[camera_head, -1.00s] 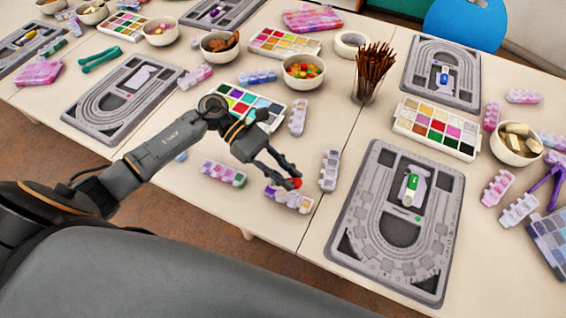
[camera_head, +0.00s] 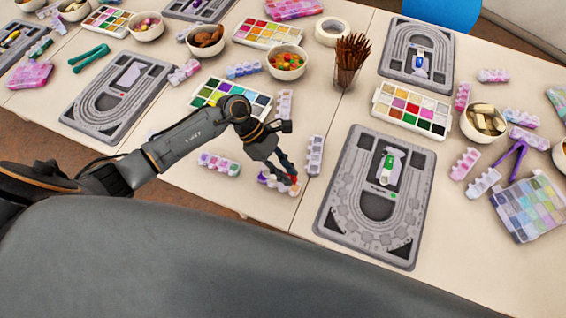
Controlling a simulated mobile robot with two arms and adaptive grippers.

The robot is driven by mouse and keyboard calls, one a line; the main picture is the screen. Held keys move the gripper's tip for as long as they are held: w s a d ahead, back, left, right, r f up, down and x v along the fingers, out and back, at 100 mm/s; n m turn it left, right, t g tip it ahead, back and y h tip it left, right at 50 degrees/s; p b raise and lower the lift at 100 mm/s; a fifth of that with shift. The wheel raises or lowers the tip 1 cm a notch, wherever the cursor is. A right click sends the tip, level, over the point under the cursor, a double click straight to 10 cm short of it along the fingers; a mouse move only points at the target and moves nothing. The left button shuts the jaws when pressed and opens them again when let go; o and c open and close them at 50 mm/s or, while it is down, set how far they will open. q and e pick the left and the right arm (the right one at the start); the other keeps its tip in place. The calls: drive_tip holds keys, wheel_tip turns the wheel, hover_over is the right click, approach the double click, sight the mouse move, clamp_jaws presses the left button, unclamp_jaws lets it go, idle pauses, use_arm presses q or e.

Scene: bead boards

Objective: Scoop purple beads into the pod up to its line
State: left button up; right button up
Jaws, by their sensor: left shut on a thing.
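My left gripper (camera_head: 288,178) reaches in from the left, low over the near table edge, its fingers closed around a small red thing (camera_head: 293,180). What the red thing is part of is too small to tell. A pale pod (camera_head: 267,180) with purple and pink parts lies right under the fingertips and is partly hidden; I cannot tell whether they touch. A tray of many coloured compartments (camera_head: 262,112) lies behind my left wrist, partly covered by it. Which compartment holds purple beads is unclear. Other pods (camera_head: 315,156) (camera_head: 220,164) lie to either side. My right gripper is not in view.
A grey bead board (camera_head: 335,215) with a green-and-white item lies to the right. Another board (camera_head: 75,118) lies to the left. A candy bowl (camera_head: 287,65), a stick cup (camera_head: 348,76) and a second colour tray (camera_head: 376,106) stand behind. Purple tongs (camera_head: 517,160) lie far right.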

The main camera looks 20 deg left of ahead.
use_arm(q)
drive_tip(key=shift+d+y+p, duration=0.4)
drive_tip(key=shift+y+p, duration=0.2)
drive_tip(key=shift+p, duration=0.2)
drive_tip(key=r+p, duration=0.1)
drive_tip(key=d+r+y+p, duration=0.1)
drive_tip(key=r+p, duration=0.1)
drive_tip(key=shift+d+y, duration=0.1)
drive_tip(key=shift+y, duration=0.2)
